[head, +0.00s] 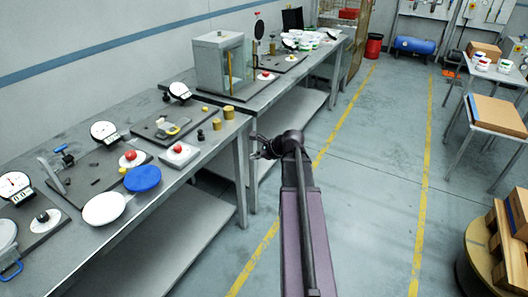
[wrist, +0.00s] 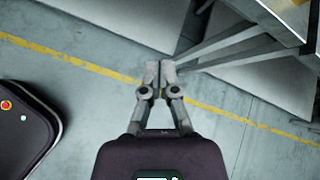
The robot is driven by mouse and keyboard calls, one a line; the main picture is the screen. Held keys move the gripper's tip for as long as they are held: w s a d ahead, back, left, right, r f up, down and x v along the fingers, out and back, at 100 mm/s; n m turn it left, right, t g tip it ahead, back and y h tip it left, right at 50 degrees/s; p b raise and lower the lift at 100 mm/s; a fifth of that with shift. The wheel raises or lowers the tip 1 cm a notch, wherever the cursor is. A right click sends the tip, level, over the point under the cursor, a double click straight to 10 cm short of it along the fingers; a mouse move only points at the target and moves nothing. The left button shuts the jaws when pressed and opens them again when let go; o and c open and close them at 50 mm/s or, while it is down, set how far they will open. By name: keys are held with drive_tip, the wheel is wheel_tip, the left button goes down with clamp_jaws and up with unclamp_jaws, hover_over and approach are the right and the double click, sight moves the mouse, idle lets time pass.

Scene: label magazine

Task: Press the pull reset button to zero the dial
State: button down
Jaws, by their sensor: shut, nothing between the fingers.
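Several white round dials stand on the left bench: one at the near left (head: 15,186), one in the middle (head: 103,131) and one farther back (head: 179,90). A red button (head: 130,155) sits on a white disc by the middle dial. A second red button (head: 178,148) is on a small pale box to its right. A black knob (head: 43,216) sits on a white disc by the near dial. I cannot read which is the pull reset button. My gripper (head: 256,148) is off the bench's right edge, apart from all of them. In the wrist view its fingertips (wrist: 160,70) are together and empty, above the floor.
The bench (head: 215,160) also bears a blue disc (head: 142,178), a white disc (head: 104,208) and brass weights (head: 229,112). A glass-fronted case (head: 213,65) stands on the bench behind. The floor aisle (head: 370,170) is clear; pallets (head: 510,240) stand at the right.

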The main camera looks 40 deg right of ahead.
drive_tip(key=s+a+f+n+g+h, duration=0.1)
drive_tip(key=s+a+f+n+g, duration=0.1)
drive_tip(key=a+n, duration=0.6)
drive_tip(key=s+a+f+n+g+h, duration=0.1)
drive_tip(key=s+a+n+g, duration=0.3)
drive_tip(key=a+n, duration=0.5)
drive_tip(key=s+a+f+n+g+h, duration=0.2)
drive_tip(key=a+n, duration=0.6)
drive_tip(key=a, duration=0.6)
drive_tip(key=shift+s+a+f+n+g, duration=0.3)
drive_tip(key=shift+s+a+f+g, duration=0.15)
drive_tip(key=shift+s+f, duration=0.55)
drive_tip(key=shift+s+d+r, duration=0.1)
